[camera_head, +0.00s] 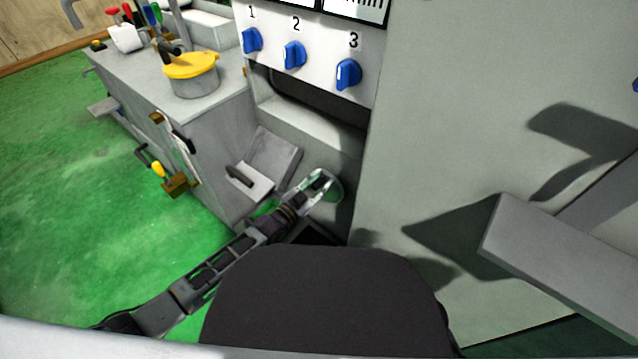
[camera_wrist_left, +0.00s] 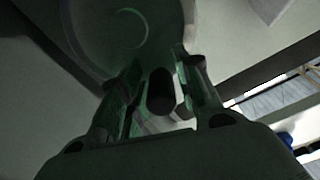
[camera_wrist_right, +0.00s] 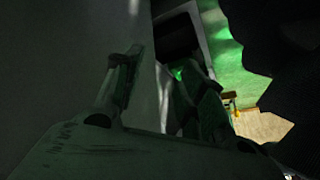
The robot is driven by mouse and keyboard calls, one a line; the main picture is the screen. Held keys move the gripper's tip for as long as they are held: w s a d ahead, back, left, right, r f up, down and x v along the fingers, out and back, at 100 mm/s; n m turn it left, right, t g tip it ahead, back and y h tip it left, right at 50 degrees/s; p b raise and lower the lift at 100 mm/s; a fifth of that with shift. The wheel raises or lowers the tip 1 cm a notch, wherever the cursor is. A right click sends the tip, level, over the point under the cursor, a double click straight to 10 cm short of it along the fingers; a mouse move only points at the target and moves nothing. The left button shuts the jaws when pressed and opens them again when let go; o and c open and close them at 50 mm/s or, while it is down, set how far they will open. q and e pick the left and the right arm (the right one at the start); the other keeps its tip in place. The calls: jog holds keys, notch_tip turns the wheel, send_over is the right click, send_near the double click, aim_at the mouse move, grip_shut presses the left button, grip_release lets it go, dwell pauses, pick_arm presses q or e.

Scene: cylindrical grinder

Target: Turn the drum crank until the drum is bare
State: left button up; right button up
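My left gripper (camera_head: 318,183) reaches to a grey round disc (camera_head: 333,188) low in the recess of the machine, which I take to be the crank end of the drum. In the left wrist view this disc (camera_wrist_left: 125,32) is face-on, and a dark rounded knob (camera_wrist_left: 160,92) lies between the fingers of the left gripper (camera_wrist_left: 158,68). The fingers stand apart around the knob, with a gap on its left side; contact on the right is unclear. No wound material on the drum can be made out. My right gripper (camera_wrist_right: 165,75) is open, with nothing visible between its fingers.
Three blue knobs (camera_head: 294,55) numbered 1 to 3 sit above the recess. A pot with a yellow lid (camera_head: 192,66) stands on the grey bench at left. A grey plate with a handle (camera_head: 250,183) is beside my left gripper. Green floor (camera_head: 70,200) is clear at left.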

aim_at(333, 185)
pick_arm(q)
grip_shut()
pick_arm(e)
jog(key=shift+w+r, duration=0.15)
jog(key=shift+w, duration=0.1)
jog(key=shift+w+r, duration=0.1)
jog(key=shift+r, duration=0.05)
pick_arm(q)
jog(key=shift+s+d+m+p, duration=0.1)
jog(key=shift+m+p, duration=0.2)
jog(key=shift+p, duration=0.1)
jog(key=m+p, duration=0.1)
jog(key=m, duration=0.1)
jog(key=s+d+m+p, duration=0.1)
jog(key=m, duration=0.1)
jog(key=d+f+m+p, duration=0.1)
jog(key=m+p, duration=0.1)
jog(key=shift+s+d, duration=0.15)
jog(key=shift+s, duration=0.25)
pick_arm(e)
notch_tip(333, 185, up, 10)
jog(key=s+d+n+g+h, duration=0.1)
jog(key=d+g, duration=0.1)
jog(key=shift+f, duration=0.2)
pick_arm(q)
jog(key=shift+f+m, duration=0.1)
jog(key=shift+m, duration=0.2)
pick_arm(e)
jog(key=shift+d, duration=0.15)
